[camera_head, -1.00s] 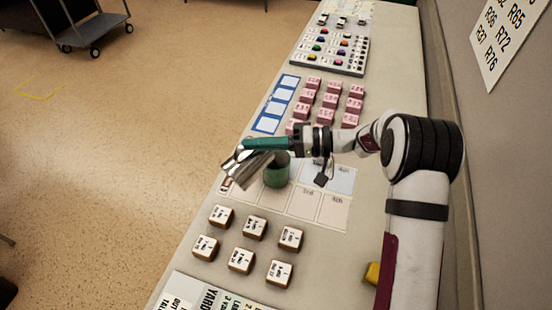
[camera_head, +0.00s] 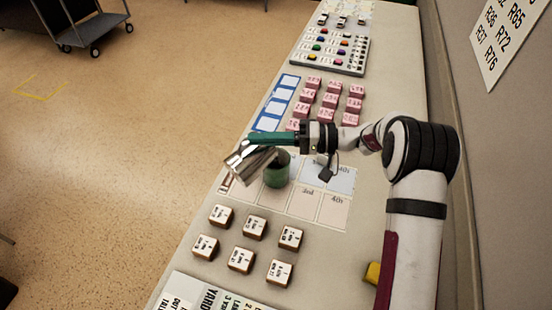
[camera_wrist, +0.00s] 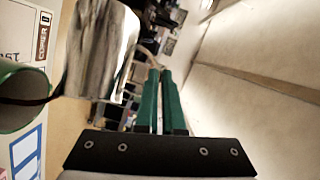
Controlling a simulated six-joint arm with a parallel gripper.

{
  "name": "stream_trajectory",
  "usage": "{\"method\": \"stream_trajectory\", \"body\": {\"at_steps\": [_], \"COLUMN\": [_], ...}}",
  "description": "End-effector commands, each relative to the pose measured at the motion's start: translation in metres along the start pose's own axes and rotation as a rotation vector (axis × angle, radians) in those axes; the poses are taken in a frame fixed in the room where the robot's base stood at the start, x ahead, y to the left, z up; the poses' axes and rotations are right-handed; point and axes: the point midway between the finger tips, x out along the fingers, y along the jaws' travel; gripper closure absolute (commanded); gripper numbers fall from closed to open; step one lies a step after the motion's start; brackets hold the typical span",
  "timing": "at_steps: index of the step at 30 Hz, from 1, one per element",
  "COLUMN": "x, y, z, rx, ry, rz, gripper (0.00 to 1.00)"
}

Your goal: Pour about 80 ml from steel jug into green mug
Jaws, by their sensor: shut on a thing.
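The steel jug (camera_head: 250,163) is held tilted above the table, just left of and beside the green mug (camera_head: 277,172) in the head view. My gripper (camera_head: 262,141) has its green fingers shut on the jug. The mug stands upright on the card with marked squares, and the jug partly covers it. In the wrist view the jug (camera_wrist: 98,48) is at upper left, close to the mug (camera_wrist: 18,98) at the left edge. My gripper's fingers (camera_wrist: 160,74) point towards the top. A dark band shows across the mug's mouth; I cannot tell whether it is liquid.
Several pink blocks (camera_head: 327,115) stand behind the mug, beside a blue-framed strip (camera_head: 278,103). Several white-topped blocks (camera_head: 240,261) stand in front. A button panel (camera_head: 333,50) is at the far end. The table's left edge runs close to the jug.

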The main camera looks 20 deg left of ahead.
Motion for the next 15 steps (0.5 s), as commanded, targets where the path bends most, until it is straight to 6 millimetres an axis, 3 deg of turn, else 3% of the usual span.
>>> {"method": "stream_trajectory", "body": {"at_steps": [13, 15], "x": [0.000, 0.021], "y": [-0.002, -0.005], "z": [-0.001, 0.022], "rx": [0.018, -0.074], "ry": [0.004, -0.018], "rz": [-0.018, 0.068], "gripper": [1.00, 1.00]}}
